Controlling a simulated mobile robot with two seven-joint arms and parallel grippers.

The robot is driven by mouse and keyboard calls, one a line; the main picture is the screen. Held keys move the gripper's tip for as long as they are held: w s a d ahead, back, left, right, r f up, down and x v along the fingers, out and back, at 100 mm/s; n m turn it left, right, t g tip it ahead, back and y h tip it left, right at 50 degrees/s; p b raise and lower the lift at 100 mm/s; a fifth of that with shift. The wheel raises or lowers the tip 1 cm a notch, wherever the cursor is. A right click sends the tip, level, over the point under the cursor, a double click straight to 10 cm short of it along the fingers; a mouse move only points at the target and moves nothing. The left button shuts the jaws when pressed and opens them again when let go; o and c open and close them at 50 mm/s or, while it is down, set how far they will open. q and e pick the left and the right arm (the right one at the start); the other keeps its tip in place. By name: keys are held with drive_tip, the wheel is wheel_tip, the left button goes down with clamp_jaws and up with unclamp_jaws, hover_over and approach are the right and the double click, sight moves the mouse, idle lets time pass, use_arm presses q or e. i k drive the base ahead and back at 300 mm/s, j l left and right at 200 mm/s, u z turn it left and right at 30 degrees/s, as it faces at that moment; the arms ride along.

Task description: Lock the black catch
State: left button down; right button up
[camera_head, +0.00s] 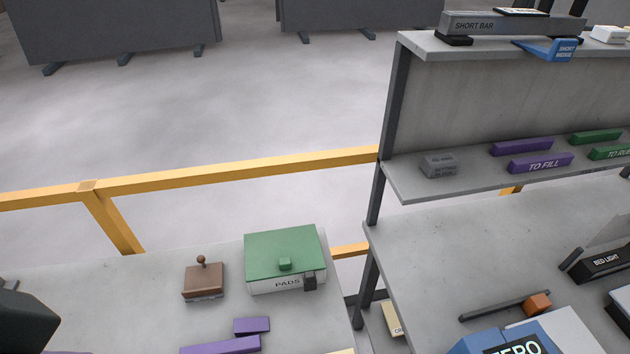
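A black catch (309,281) sits on the front right of a white box marked PADS (266,284). The box has a green lid (284,252) with a small green knob, and the lid lies flat on top. The catch is small in the head view, and I cannot tell whether it is locked. A dark rounded shape at the lower left edge looks like part of my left arm. No fingers of either gripper show.
A brown block with a knob (203,280) stands left of the box, with purple blocks (251,325) in front. A shelf rack (372,190) with a dark post rises to the right. A yellow rail (240,172) runs behind.

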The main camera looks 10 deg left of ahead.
sight(309, 278)
drive_tip(key=u, duration=0.4)
drive_tip(key=i+l+u, duration=0.15)
drive_tip(key=u, duration=0.3)
drive_tip(key=i+z, duration=0.1)
drive_tip(key=z, duration=0.3)
drive_tip(key=i+j+z, duration=0.15)
drive_tip(key=j+z, duration=0.2)
drive_tip(key=i+j+z, duration=0.15)
drive_tip(key=j+z, duration=0.55)
drive_tip(key=i+j+z, duration=0.1)
drive_tip(key=j+z, duration=0.25)
drive_tip(key=j, duration=0.1)
